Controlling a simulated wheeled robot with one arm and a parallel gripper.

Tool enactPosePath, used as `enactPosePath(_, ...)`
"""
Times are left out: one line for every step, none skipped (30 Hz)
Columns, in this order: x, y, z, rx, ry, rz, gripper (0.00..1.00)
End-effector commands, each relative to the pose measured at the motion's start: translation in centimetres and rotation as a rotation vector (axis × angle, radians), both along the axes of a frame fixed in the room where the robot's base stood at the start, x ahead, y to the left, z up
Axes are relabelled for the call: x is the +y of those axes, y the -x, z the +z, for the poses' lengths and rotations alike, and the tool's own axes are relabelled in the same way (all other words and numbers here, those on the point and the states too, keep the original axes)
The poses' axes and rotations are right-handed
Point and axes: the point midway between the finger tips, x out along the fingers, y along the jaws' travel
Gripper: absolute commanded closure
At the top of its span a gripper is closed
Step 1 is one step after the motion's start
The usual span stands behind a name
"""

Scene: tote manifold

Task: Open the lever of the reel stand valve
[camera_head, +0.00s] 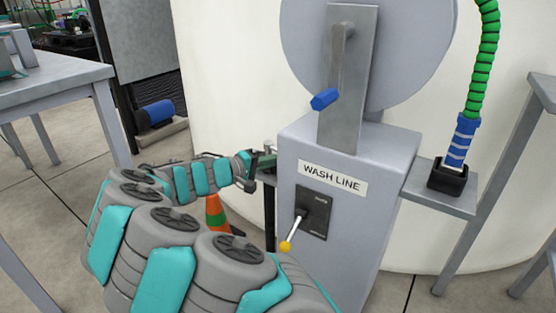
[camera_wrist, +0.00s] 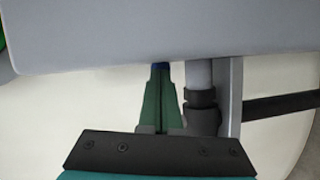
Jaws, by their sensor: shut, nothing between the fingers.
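The reel stand (camera_head: 300,255) is a grey cabinet labelled WASH LINE. On its front, a dark valve plate (camera_head: 314,225) carries a lever (camera_head: 296,227) with a pale rod and yellow knob, pointing down and slightly left. My gripper (camera_head: 266,161) is at the cabinet's upper left edge, above and left of the lever and apart from it. In the wrist view its green fingers (camera_wrist: 159,98) are together with nothing between them, below a grey cabinet face (camera_wrist: 130,35). The lever is not recognisable in the wrist view.
Above the cabinet are the round reel (camera_head: 415,45) and a crank with blue handle (camera_head: 325,99). A green hose (camera_head: 485,60) stands on the right shelf. An orange cone (camera_head: 215,213) is behind my arm. A dark pipe fitting (camera_wrist: 201,112) is close right of the fingers.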

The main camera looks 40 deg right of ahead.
Motion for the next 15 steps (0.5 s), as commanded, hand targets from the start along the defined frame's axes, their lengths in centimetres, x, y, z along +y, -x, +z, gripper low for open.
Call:
enactPosePath(0.3,-0.1,0.1,0.000,0.000,0.002,1.00)
enactPosePath(0.6,-0.1,0.1,0.000,0.000,0.003,1.00)
enactPosePath(1.0,-0.1,0.2,-0.001,0.000,0.004,1.00)
enactPosePath(1.4,-0.1,0.3,0.000,-0.001,0.003,1.00)
enactPosePath(1.9,-0.2,0.3,0.000,-0.001,0.003,1.00)
enactPosePath(2.6,-0.2,0.5,0.000,0.001,0.004,1.00)
enactPosePath(3.1,-0.2,0.6,0.000,0.002,0.004,1.00)
enactPosePath(3.6,-0.2,0.6,-0.001,0.001,0.004,1.00)
enactPosePath(4.3,-0.2,0.7,-0.002,0.000,0.005,1.00)
enactPosePath(4.8,-0.3,0.7,-0.002,0.000,0.006,1.00)
enactPosePath(5.2,-0.3,0.8,-0.002,0.000,0.006,1.00)
enactPosePath(5.8,-0.3,0.9,-0.002,0.000,0.006,1.00)
enactPosePath(6.2,-0.3,0.9,-0.002,0.000,0.005,1.00)
enactPosePath(6.5,-0.3,1.0,-0.002,0.000,0.004,1.00)
enactPosePath(6.9,-0.2,1.0,-0.001,0.000,0.002,1.00)
